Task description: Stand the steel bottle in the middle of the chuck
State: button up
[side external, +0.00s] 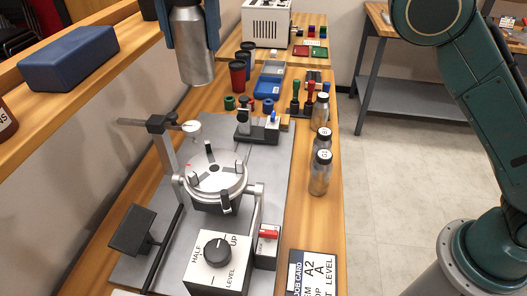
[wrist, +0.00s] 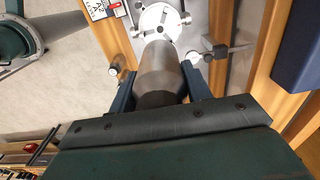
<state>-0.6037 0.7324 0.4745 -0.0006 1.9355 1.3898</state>
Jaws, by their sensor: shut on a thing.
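A bare steel bottle (side external: 195,60) hangs upright between the blue fingers of my gripper (side external: 188,30), high above the bench. My gripper is shut on it; the bottle's upper part is out of frame in the side view. The wrist view shows the bottle (wrist: 160,70) between both fingers (wrist: 160,88). The round silver chuck (side external: 214,179) has several dark jaws around its rim and an empty middle. It sits on a tilting yoke, below and nearer the side camera than the bottle. In the wrist view the chuck (wrist: 159,20) shows just beyond the bottle's end.
A dial post (side external: 160,130) rises left of the chuck. A knob box (side external: 217,255) and job card (side external: 315,272) are in front. Cups and stamps stand behind. A shelf with a blue box (side external: 85,55) is left.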

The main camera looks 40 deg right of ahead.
aim_at(200, 79)
jog(key=shift+f, duration=0.15)
jog(key=shift+f, duration=9.85)
jog(key=shift+f, duration=0.1)
jog(key=o, duration=1)
jog(key=shift+o, duration=0.2)
notch_tip(200, 79, up, 12)
jog(key=shift+r, duration=0.1)
jog(key=shift+d, duration=0.1)
